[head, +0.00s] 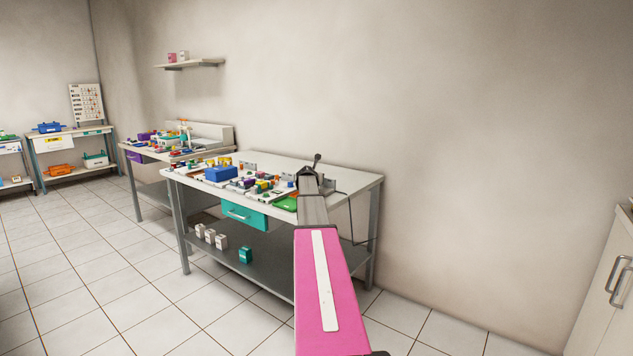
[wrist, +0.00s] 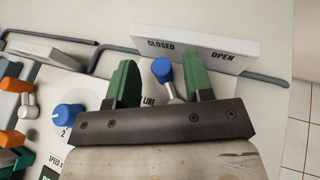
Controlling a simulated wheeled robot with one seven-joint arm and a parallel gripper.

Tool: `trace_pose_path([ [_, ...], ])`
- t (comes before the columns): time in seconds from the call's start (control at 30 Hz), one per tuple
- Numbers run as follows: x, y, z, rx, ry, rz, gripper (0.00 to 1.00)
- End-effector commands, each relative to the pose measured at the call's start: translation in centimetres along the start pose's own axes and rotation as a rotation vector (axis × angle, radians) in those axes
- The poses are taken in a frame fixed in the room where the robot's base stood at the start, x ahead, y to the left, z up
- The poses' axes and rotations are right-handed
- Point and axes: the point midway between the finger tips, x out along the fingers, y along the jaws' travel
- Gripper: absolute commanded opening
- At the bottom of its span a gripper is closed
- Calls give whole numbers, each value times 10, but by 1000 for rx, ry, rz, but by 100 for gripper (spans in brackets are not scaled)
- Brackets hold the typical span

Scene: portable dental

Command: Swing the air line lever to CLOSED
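The air line lever (wrist: 162,71) has a blue knob on a grey stem and stands in the wrist view in front of a white sign plate (wrist: 190,42) reading CLOSED on the left and OPEN on the right. The knob is below the CLOSED word. My gripper (wrist: 160,82) has green fingers spread apart, one on each side of the lever. The lever looks closer to the right finger; contact is not clear. The stem's foot is partly hidden by my gripper. In the head view my gripper (head: 309,175) is over the right end of the workbench.
A blue dial (wrist: 68,116) and orange clips (wrist: 16,84) sit left of my gripper, and a grey pipe (wrist: 262,79) runs behind. The workbench (head: 345,179) holds a blue box (head: 220,174) and a green tray (head: 287,204). Its right end is mostly clear, beside the wall.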

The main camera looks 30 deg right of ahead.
Motion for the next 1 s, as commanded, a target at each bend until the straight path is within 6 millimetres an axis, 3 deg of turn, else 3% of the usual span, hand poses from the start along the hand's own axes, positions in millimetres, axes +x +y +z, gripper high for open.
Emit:
trace_pose_path([
  [0.17,-1,0,0,0,0,-1,47],
  [0.37,-16,-1,-1,0,0,-1,47],
  [0.8,-94,-1,-2,0,0,1,47],
  [1.0,-109,0,0,0,-1,0,47],
])
